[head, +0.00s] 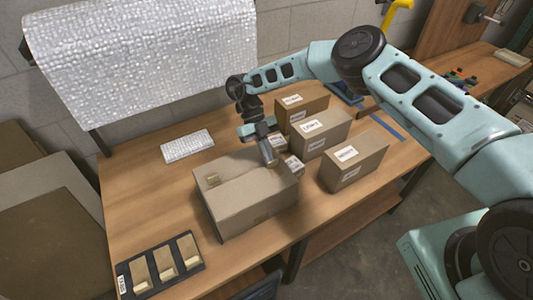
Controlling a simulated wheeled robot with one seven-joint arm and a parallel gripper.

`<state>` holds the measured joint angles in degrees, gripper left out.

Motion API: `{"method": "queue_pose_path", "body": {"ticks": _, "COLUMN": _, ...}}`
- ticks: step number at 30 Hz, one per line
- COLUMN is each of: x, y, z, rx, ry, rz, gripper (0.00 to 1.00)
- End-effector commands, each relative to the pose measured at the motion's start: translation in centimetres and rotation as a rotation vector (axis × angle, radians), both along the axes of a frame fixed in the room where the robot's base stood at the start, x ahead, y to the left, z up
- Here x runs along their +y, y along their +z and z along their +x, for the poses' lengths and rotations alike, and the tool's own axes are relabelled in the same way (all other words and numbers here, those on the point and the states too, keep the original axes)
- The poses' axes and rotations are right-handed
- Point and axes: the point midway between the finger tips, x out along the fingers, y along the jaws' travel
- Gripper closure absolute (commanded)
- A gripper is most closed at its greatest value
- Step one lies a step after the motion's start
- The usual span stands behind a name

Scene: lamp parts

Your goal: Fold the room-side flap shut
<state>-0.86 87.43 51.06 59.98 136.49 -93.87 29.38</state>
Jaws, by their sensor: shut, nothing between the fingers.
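A cardboard box (258,208) stands on the table, left of the other cartons. Its top shows two panels: a far panel (228,168) and a lighter near panel (250,187), the room-side flap, with a line between them. Both look about level; I cannot tell whether the near flap lies fully flat. A small tan piece (212,179) shows at the top's left end. My gripper (270,158) is shut and empty at the right end of the box top, its fingers pointing down. I cannot tell whether it touches the box.
Several labelled cartons (354,162) stand right of the box, close to my gripper. A black tray (158,268) with tan pieces lies front left. Bubble wrap (140,55) hangs behind, and a white pad (187,146) lies at the back.

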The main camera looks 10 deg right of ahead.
Motion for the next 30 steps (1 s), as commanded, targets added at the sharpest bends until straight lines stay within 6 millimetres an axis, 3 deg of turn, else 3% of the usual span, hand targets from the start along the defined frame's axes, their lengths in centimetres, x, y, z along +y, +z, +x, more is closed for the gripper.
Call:
{"method": "queue_pose_path", "body": {"ticks": 11, "x": 0.3, "y": 1.2, "z": 0.3, "rx": 0.001, "ry": 0.0, "rz": 0.003, "gripper": 1.0}}
{"method": "queue_pose_path", "body": {"ticks": 24, "x": 2.0, "y": 6.9, "z": 5.4, "rx": 0.001, "ry": 0.0, "rz": 0.003, "gripper": 1.0}}
{"method": "queue_pose_path", "body": {"ticks": 30, "x": 1.9, "y": 8.2, "z": 6.1, "rx": 0.023, "ry": -0.009, "rz": -0.011, "gripper": 1.0}}
